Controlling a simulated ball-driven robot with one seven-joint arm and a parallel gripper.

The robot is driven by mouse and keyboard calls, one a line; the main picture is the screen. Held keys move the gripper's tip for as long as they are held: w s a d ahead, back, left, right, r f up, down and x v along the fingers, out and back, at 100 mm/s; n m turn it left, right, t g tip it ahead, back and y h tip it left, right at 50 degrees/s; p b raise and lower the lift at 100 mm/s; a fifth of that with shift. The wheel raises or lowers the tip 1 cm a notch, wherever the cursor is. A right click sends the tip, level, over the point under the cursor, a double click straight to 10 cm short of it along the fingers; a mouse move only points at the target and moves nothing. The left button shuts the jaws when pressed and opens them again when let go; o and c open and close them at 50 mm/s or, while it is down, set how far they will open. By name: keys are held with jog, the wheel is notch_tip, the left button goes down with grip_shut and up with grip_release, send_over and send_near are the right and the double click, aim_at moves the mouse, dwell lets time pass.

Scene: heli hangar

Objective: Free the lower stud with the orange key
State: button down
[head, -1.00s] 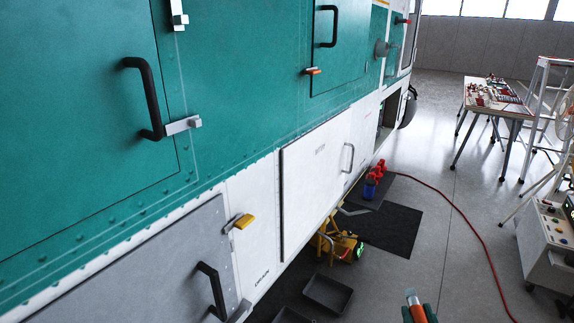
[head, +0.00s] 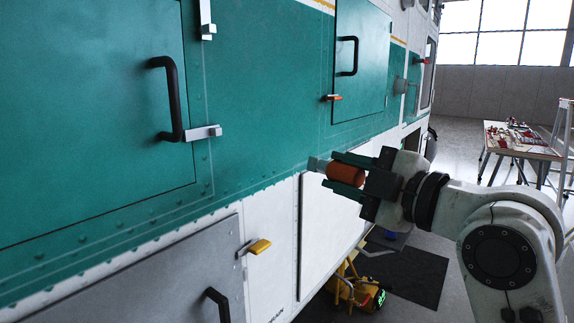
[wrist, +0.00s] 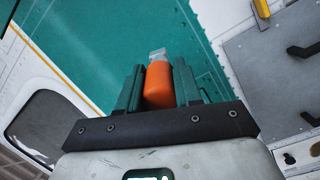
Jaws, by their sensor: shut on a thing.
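My gripper (head: 340,172) is shut on the orange key (head: 349,174), with one dark green finger on each side of its handle. The key's pale grey tip (head: 318,165) points left, in front of the green hull side. In the wrist view the key (wrist: 158,88) stands upright between the fingers (wrist: 158,72). The large green door at left has an upper grey latch piece (head: 207,22) and a lower one (head: 204,133) on its right edge. The lower one is turned across the edge, the upper one upright. The key is apart from both. I cannot tell which part is the stud.
A black handle (head: 170,98) stands out from the green door. A tool table (head: 520,140) stands far right. Open floor lies between.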

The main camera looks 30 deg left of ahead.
aim_at(220, 131)
jog(key=s+a+r+n+g+b, duration=0.1)
jog(key=s+a+r+n+g, duration=0.2)
jog(key=s, duration=0.6)
jog(key=a+r+n, duration=0.2)
jog(key=a+r, duration=0.1)
jog(key=a, duration=0.1)
jog(key=shift+a+g+y, duration=0.15)
jog(key=shift+g+y, duration=0.15)
jog(key=shift+y, duration=0.1)
jog(key=shift+a+n, duration=0.3)
jog(key=shift+a, duration=1.5)
dwell(2.8)
dwell(0.5)
jog(key=shift+m+p, duration=0.35)
jog(key=shift+m, duration=0.75)
jog(key=shift+p, duration=0.35)
